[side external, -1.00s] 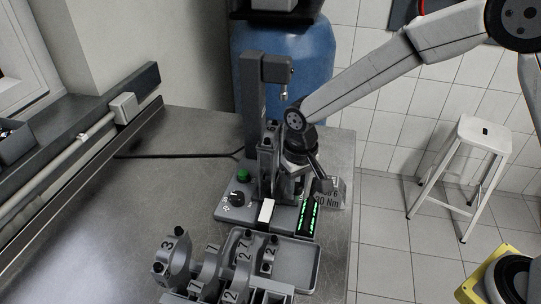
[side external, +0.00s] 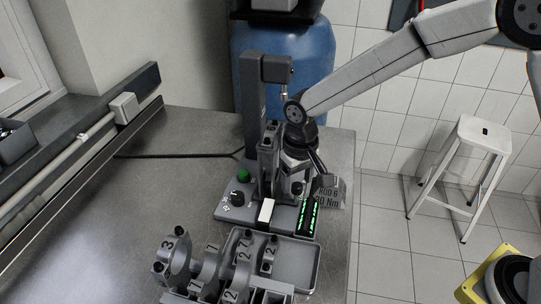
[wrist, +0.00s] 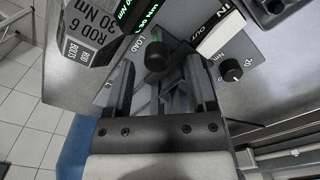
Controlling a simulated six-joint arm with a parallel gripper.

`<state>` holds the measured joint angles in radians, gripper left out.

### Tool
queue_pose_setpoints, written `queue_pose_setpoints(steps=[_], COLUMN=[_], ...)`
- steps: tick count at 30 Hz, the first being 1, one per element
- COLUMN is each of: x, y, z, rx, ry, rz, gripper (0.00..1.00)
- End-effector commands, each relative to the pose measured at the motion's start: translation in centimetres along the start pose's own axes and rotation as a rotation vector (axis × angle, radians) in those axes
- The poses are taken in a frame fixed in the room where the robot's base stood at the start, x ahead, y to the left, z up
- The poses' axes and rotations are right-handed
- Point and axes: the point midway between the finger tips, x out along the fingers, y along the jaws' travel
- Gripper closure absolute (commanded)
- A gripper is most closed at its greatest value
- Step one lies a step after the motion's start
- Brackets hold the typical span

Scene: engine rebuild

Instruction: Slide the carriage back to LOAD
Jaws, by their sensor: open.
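The grey press-like station (side external: 255,112) stands on the bench, with a tall column and an overhanging head. At its base, the wrist view shows a dark round knob (wrist: 156,57) beside the word LOAD. The knob sits just beyond and between the fingertips of my gripper (wrist: 162,78), which is open. I cannot tell whether the fingers touch anything. In the side view my gripper (side external: 301,178) is low at the right of the column, and its fingers are partly hidden. The carriage and its rail are mostly hidden by my gripper, so its exact position cannot be told.
A green button (side external: 243,175), a dial (wrist: 231,70) and a white IN/OUT switch (side external: 266,211) are on the station. A lit green display (side external: 310,215) and a ROD 6 30 Nm sign (side external: 332,195) stand close by. A tray of numbered caps (side external: 300,262) is in front.

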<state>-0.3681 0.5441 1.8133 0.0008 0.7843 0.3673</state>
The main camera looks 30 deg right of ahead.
Motion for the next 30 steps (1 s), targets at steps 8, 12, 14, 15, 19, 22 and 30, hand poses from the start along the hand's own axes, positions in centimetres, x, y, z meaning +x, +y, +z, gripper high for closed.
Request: queue_pose_setpoints(steps=[8,12,14,15,19,22,30], x=[-3.7,-5.2,-5.7,-5.9,-6.3,-6.3,-6.2], y=[-0.1,-0.1,-0.1,-0.1,-0.1,-0.1,0.1], z=[0.0,0.0,0.0,0.1,0.1,0.1,0.1], rx=[0.0,0.0,0.0,0.0,-0.001,0.0,0.0], ry=[0.003,0.002,0.0,0.0,0.0,0.0,0.001], rz=[-0.002,-0.002,-0.001,-0.001,-0.001,-0.001,-0.001], gripper=[0.28,0.28,0.28,0.28,0.28,0.28,0.28])
